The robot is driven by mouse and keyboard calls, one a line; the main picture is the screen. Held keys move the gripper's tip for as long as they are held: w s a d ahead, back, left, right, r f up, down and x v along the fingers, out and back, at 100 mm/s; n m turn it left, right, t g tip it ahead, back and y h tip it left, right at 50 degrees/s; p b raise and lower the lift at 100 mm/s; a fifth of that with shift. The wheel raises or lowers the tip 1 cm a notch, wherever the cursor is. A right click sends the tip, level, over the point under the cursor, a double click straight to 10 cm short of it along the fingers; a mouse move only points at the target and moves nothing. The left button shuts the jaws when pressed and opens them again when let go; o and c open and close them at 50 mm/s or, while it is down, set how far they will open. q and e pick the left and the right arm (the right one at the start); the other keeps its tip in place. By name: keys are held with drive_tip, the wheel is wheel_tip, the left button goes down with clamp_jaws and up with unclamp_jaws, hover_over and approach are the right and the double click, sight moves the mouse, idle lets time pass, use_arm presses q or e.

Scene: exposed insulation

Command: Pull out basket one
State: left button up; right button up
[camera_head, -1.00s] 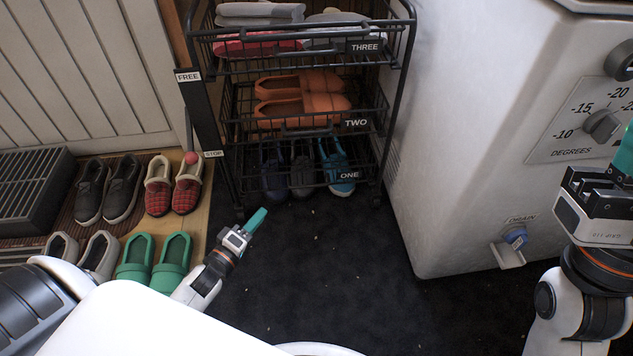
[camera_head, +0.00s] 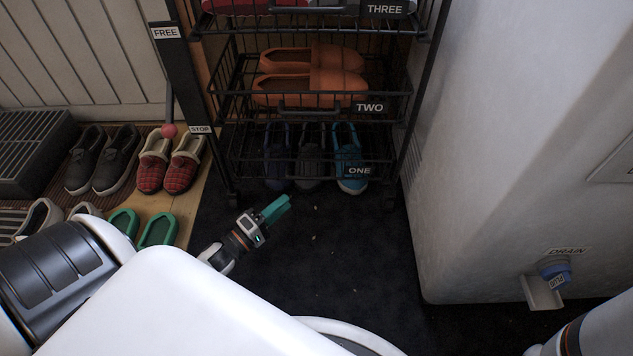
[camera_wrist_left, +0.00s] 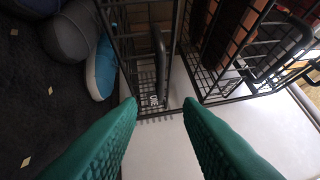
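Basket one is the lowest black wire basket (camera_head: 359,171) of the rack, labelled ONE, with dark and blue shoes in it. It appears pushed into the rack. My left gripper (camera_head: 280,206) is low in front of it, above the dark floor, with green fingers pointing toward the rack. In the left wrist view the gripper (camera_wrist_left: 160,104) is open and empty. The dark handle (camera_wrist_left: 159,65) of basket one shows beyond the gap between the fingers, apart from them. My right gripper is out of view; only part of that arm shows at the lower right.
Basket two (camera_head: 369,107) holds orange shoes above; basket three (camera_head: 385,9) is at the top. A lever with a pink knob (camera_head: 169,130) stands left of the rack. A white cabinet (camera_head: 500,130) stands right.

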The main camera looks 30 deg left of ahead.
sight(314, 177)
use_arm(q)
drive_tip(key=b+x, duration=0.5)
drive_tip(key=x, duration=0.6)
drive_tip(key=shift+w+d+r, duration=0.1)
drive_tip(key=shift+w+r, duration=0.05)
drive_tip(key=shift+w, duration=0.25)
clamp_jaws()
